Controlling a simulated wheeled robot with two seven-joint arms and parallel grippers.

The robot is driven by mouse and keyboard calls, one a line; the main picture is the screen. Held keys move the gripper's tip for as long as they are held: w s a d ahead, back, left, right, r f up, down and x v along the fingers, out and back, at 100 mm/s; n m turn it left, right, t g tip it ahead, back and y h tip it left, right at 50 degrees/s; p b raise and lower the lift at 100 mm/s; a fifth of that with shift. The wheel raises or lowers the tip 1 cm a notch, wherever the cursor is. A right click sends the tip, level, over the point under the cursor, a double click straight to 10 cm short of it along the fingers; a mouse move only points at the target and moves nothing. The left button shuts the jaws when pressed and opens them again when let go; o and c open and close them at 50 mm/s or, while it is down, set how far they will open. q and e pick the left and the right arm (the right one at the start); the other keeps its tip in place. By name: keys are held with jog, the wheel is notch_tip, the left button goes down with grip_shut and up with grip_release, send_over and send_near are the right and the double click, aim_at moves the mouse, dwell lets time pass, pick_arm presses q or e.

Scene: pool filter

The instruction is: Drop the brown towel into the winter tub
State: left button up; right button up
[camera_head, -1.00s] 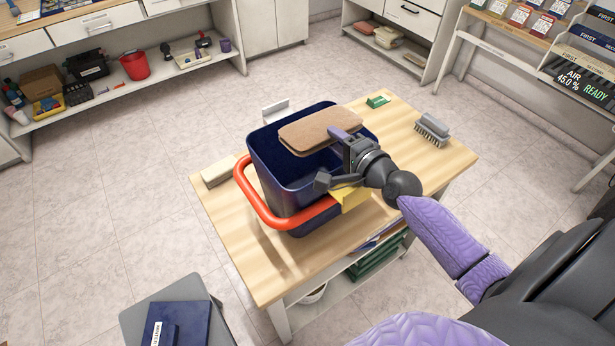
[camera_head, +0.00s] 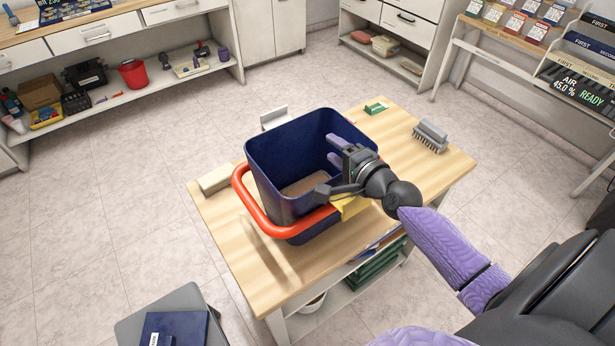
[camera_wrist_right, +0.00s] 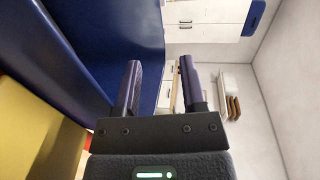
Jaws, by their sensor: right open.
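The winter tub, a dark blue open bin (camera_head: 267,165) with a red-orange handle (camera_head: 262,214), stands on the wooden table. The brown towel (camera_head: 305,185) lies down inside the tub, partly hidden by the tub's near wall. My right gripper (camera_head: 340,150) is over the tub's right side, open and empty. In the right wrist view its two fingers (camera_wrist_right: 160,85) are apart with nothing between them, and the blue tub wall (camera_wrist_right: 110,40) is beside them. My left gripper is not in view.
On the wooden table (camera_head: 240,245) are a grey brush (camera_head: 430,136), a green box (camera_head: 376,108) and a beige block (camera_head: 215,180). A yellow item (camera_head: 352,206) is at the tub's right side. A dark blue item (camera_head: 175,328) lies at the bottom left.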

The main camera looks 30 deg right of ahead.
jog(key=s, duration=0.6)
jog(key=s+r, duration=0.1)
jog(key=s, duration=0.2)
jog(key=shift+d+r, duration=0.1)
jog(key=shift+d, duration=0.25)
jog(key=shift+s+r, duration=0.15)
jog(key=shift+s, duration=0.1)
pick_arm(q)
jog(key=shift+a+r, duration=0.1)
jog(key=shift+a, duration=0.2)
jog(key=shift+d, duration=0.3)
